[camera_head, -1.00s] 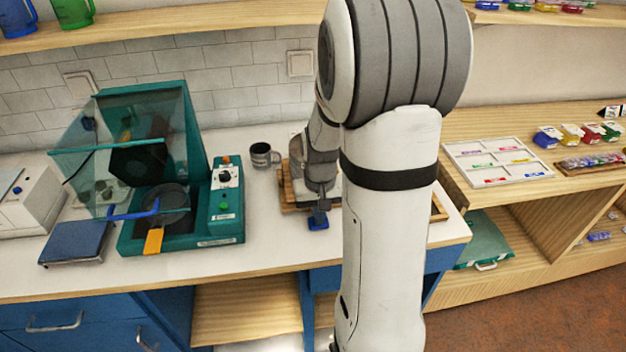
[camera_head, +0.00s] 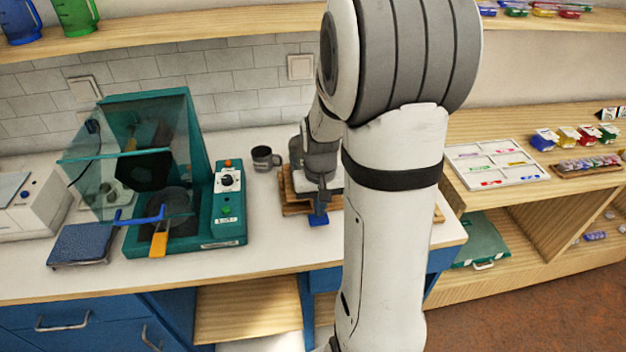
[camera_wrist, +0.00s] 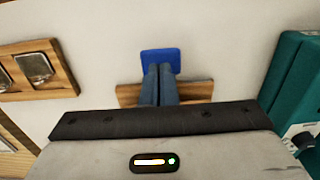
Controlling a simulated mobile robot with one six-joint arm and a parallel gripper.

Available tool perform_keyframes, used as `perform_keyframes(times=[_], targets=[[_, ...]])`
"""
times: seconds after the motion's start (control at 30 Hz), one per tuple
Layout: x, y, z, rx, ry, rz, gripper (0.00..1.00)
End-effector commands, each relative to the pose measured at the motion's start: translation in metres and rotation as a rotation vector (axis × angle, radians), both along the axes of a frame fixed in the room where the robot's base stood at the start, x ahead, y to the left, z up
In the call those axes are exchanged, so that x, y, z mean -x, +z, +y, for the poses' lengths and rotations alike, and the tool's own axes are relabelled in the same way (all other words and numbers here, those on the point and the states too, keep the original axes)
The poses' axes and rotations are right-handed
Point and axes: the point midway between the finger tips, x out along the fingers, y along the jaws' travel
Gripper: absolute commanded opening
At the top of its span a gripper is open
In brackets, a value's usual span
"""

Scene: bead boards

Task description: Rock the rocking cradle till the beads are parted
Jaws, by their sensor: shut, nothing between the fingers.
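The rocking cradle seems to be the wooden piece (camera_head: 297,205) on the white worktop, largely hidden behind my arm. A blue tab (camera_head: 318,220) sticks out at its front. In the wrist view the blue tab (camera_wrist: 160,54) lies at the tips of my fingers, with a wooden strip (camera_wrist: 197,91) behind them. My gripper (camera_wrist: 159,70) is shut with its fingers together and nothing between them. Its tips are over or against the tab; I cannot tell if they touch. In the head view my gripper (camera_head: 320,203) is just above the tab. No beads in the cradle can be made out.
A dark mug (camera_head: 263,158) stands left of the cradle. A teal machine with a clear hood (camera_head: 150,140) and a blue pad (camera_head: 80,244) are further left. A wooden board with metal squares (camera_wrist: 55,80) shows in the wrist view. A white sorting tray (camera_head: 497,165) is on the right shelf.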

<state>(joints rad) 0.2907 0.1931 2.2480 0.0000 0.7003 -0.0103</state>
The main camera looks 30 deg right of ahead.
Motion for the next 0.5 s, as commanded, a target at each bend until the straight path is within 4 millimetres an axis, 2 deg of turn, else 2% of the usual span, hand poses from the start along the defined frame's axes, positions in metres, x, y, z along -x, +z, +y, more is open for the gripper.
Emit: perform_keyframes(times=[0.5], targets=[[0.000,-0.037,0.000,0.000,0.000,0.001,0.00]])
